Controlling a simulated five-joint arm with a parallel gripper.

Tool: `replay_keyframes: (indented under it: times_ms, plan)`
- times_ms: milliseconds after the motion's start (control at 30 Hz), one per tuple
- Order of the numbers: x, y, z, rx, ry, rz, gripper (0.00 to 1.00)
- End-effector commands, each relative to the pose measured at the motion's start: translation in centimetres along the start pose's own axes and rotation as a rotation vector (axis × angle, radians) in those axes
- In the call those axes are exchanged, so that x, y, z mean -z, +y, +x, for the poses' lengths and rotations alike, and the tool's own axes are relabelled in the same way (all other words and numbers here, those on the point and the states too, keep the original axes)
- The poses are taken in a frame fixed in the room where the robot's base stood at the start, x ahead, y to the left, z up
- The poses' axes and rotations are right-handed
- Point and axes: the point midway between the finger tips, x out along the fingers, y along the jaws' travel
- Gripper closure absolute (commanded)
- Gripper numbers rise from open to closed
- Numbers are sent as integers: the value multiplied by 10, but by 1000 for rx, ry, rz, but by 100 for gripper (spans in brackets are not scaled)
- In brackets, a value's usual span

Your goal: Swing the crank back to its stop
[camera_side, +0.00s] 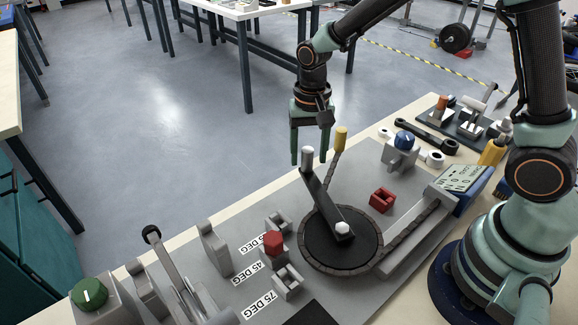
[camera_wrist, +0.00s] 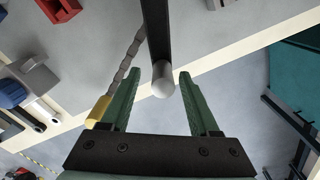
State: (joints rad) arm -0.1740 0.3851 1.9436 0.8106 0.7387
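The crank is a dark arm (camera_side: 325,205) on a round dark disc (camera_side: 318,250), with a pale cylindrical handle (camera_side: 307,160) standing at its outer end. My gripper (camera_side: 310,157) is open, with its green fingers pointing down around the handle's upper end. In the wrist view the crank arm (camera_wrist: 156,32) runs up from the handle (camera_wrist: 162,80), whose rounded end sits between the fingertips of my gripper (camera_wrist: 158,74). A gap shows on the left and a narrower one on the right. I cannot tell which part is the crank's stop.
A red-topped peg (camera_side: 273,243) and grey brackets (camera_side: 288,281) stand beside degree labels. A red block (camera_side: 383,200) and a blue knob (camera_side: 404,140) lie to the right.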

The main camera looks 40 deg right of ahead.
Motion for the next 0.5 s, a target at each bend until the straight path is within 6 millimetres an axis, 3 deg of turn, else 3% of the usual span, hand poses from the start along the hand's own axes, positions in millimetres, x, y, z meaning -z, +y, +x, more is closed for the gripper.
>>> replay_keyframes:
  times_ms: [267, 500]
  plan:
    - [-1, -1, -7, 0, 0, -3, 38]
    - [0, -1, -50, 4, 4, -2, 38]
